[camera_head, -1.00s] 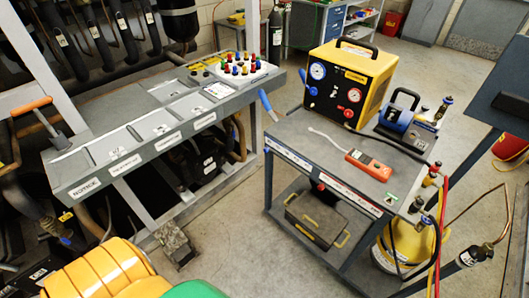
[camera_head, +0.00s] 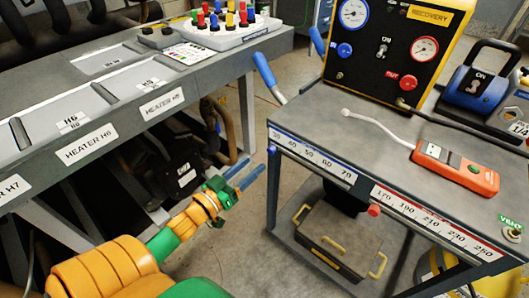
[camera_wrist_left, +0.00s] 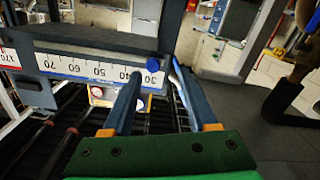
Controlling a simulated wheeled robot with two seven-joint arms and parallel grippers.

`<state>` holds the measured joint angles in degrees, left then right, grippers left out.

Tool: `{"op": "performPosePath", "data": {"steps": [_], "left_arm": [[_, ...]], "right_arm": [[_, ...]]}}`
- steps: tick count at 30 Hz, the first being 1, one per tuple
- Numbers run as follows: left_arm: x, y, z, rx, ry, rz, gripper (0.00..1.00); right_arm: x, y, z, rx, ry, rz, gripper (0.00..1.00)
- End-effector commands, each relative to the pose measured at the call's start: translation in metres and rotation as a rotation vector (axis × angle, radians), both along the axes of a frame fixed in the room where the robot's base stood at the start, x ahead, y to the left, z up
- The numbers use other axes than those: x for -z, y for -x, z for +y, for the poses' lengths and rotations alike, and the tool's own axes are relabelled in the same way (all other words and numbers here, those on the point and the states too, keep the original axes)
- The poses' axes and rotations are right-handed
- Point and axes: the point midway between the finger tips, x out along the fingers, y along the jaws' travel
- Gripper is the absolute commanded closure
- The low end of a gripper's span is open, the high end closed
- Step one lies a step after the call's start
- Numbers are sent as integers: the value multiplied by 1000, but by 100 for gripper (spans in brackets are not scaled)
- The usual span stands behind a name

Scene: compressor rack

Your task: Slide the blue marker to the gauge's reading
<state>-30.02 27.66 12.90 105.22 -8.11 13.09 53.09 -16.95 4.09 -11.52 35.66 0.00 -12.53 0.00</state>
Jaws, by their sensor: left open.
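The blue marker (camera_head: 272,148) is a small round knob at the left end of the blue-edged scale (camera_head: 312,160) on the cart's front edge. In the left wrist view the marker (camera_wrist_left: 152,72) is by the 30. The blue-rimmed gauge (camera_head: 354,13) is on the yellow recovery unit; its needle is too small to read surely. My left gripper (camera_head: 257,163) is open and empty, just left of the marker in the head view. In the left wrist view its fingertips (camera_wrist_left: 157,66) appear on either side of the marker; contact cannot be told. My right gripper is not in view.
A red marker (camera_head: 374,210) sits on the red-edged scale (camera_head: 430,226) to the right. An orange meter (camera_head: 456,168) lies on the cart top (camera_head: 365,160). A blue handle (camera_head: 268,75) is behind the cart corner. The heater bench (camera_head: 120,110) stands left, across a gap.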

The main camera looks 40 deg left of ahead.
Motion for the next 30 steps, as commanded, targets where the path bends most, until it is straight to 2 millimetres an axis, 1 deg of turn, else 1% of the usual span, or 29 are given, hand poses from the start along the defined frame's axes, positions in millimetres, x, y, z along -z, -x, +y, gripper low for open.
{"op": "performPosePath", "data": {"steps": [2,3,6,10,14,21,23,24,26,27,28,30], "left_arm": [[-4,-11,-2,7,2,-13,41],[-6,-19,-3,7,2,-14,41],[-5,-40,-4,5,2,-12,41],[-4,-59,-5,4,2,-8,41],[-4,-68,-6,3,2,-6,41],[-4,-69,-6,3,2,-5,41],[-4,-69,-6,3,2,-5,57],[-4,-69,-6,3,2,-5,68],[-4,-69,-6,3,2,-5,84],[-4,-69,-6,3,2,-5,95],[-4,-69,-6,3,2,-5,100],[-4,-69,-6,3,2,-5,100]], "right_arm": [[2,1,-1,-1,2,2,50],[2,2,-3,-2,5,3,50],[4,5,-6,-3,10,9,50],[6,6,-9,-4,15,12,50],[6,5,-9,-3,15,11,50],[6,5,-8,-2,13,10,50],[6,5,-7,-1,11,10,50],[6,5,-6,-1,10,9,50],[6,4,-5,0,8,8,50],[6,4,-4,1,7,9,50],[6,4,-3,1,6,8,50],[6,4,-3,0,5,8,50]]}}
